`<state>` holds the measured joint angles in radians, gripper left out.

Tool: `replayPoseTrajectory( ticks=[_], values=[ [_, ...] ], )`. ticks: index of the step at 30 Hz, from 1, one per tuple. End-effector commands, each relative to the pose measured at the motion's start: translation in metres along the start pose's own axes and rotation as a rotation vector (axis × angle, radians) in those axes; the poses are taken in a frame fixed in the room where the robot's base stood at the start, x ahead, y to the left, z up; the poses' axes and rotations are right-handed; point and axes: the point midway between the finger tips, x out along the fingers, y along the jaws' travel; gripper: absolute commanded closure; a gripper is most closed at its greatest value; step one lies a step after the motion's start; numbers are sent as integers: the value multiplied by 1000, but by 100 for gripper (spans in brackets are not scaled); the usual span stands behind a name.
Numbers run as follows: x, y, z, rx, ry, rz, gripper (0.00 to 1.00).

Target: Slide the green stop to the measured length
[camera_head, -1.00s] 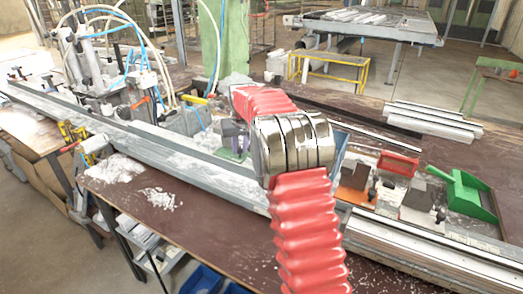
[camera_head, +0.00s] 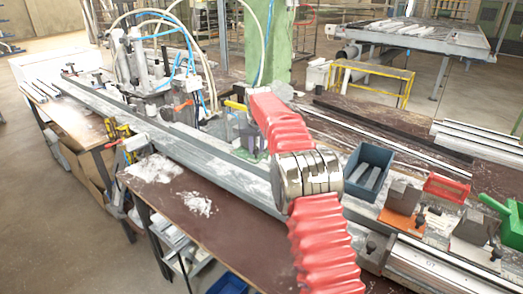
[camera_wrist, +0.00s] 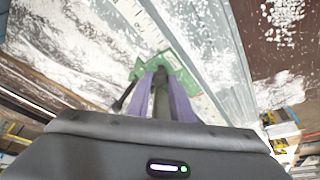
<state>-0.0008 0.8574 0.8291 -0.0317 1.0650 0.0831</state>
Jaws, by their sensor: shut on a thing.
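The green stop (camera_wrist: 183,76) sits beside the measuring scale (camera_wrist: 140,14) along the rail in the wrist view. My gripper (camera_wrist: 160,80) has purple fingers that are shut on a dark upright knob on the stop. In the head view the stop (camera_head: 251,156) is a small green patch on the long grey rail (camera_head: 180,145), partly hidden by my red arm. My gripper (camera_head: 246,135) is just above it there. The scale's numbers are too small to read.
The clamp unit with hoses (camera_head: 150,70) stands to the left behind the rail. A yellow handle (camera_head: 235,105) is close behind my gripper. A blue bin (camera_head: 368,172), a red holder (camera_head: 446,188) and a green dustpan (camera_head: 505,215) are to the right. White shavings (camera_head: 155,168) lie in front.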

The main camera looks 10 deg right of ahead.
Motion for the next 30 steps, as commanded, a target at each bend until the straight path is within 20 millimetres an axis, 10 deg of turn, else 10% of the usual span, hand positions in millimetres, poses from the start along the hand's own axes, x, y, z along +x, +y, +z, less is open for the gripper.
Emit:
replayPoseTrajectory(
  ticks=[30],
  values=[
    [12, -30, -35, 11, 9, 6, 100]
  ],
)
